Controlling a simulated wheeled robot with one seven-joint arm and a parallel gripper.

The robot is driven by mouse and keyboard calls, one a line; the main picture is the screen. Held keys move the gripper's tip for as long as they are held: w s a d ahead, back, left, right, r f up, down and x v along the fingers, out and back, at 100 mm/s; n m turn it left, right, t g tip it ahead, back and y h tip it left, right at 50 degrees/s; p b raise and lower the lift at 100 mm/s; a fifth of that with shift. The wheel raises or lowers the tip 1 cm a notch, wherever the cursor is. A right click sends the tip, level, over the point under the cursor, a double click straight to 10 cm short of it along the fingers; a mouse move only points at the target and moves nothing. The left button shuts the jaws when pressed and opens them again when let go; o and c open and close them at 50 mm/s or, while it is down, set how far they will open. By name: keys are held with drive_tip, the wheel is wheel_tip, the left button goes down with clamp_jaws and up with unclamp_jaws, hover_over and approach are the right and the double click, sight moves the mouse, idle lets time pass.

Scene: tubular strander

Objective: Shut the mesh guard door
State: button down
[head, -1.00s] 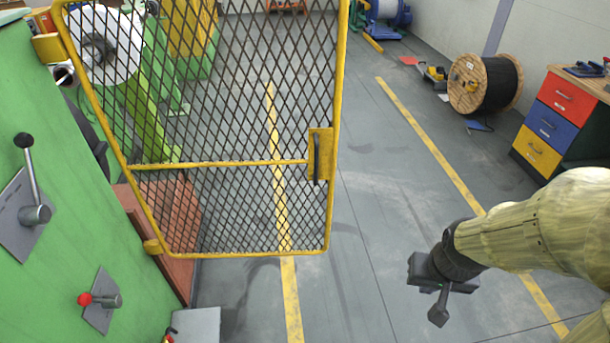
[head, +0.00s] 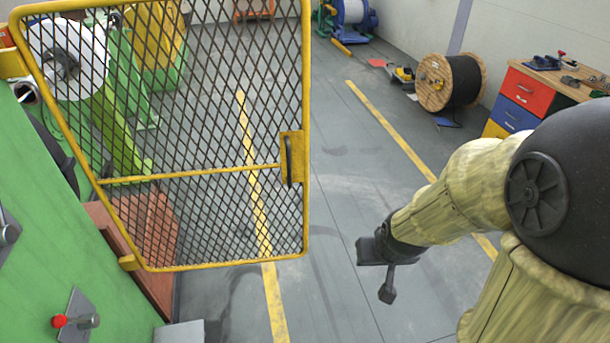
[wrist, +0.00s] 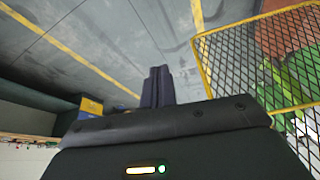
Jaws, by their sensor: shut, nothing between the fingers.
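The mesh guard door (head: 205,176) has a yellow frame and dark mesh. It stands swung out from the green machine (head: 70,225), hinged on its left edge. A dark handle (head: 289,160) sits on a yellow plate at its right edge. My gripper (head: 387,292) is to the right of the door and lower in the head view, apart from it and empty. In the wrist view my gripper's fingers (wrist: 157,86) are together, and the door's mesh (wrist: 265,65) shows to the right of them.
Levers, one with a red knob (head: 60,321), stick out from the green machine. A wooden cable reel (head: 435,82) and a drawer cabinet (head: 525,95) stand at the back right. Grey floor (head: 335,220) with yellow lines is clear between the door and my arm.

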drive_tip(key=w+a+f+n+t+y+b, duration=0.1)
drive_tip(key=w+a+f+t+y+b, duration=0.1)
drive_tip(key=w+a+t, duration=1.1)
drive_tip(key=shift+w+a+f+y+b, duration=0.15)
drive_tip(key=shift+w+a+y+b, duration=0.5)
drive_tip(key=shift+w, duration=1.1)
drive_tip(key=shift+d, duration=0.1)
